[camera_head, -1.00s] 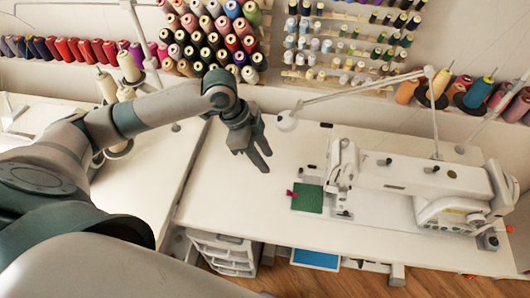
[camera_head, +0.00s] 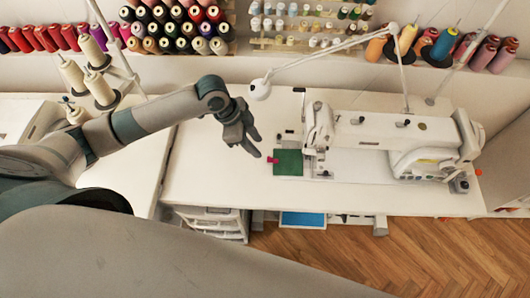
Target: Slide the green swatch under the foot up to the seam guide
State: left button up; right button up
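The green swatch (camera_head: 288,163) lies flat on the white sewing table, at the left of the white sewing machine (camera_head: 360,142). A small red tab (camera_head: 272,160) sits at its left edge. The swatch's right edge is close to the needle and foot area (camera_head: 309,160) of the machine; I cannot tell how far it goes under the foot. The seam guide is too small to make out. My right gripper is out of view.
The white tabletop (camera_head: 210,175) is clear left of the swatch. A jointed lamp (camera_head: 260,90) reaches over behind my gripper. Thread cones (camera_head: 100,88) stand at the left, and spool racks (camera_head: 180,28) line the wall. White drawers (camera_head: 215,222) stand below the table.

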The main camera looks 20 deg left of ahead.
aim_at(285, 160)
pick_arm(q)
jog(key=p+x, duration=0.1)
jog(key=x, duration=0.7)
jog(key=shift+p, duration=0.35)
grip_shut()
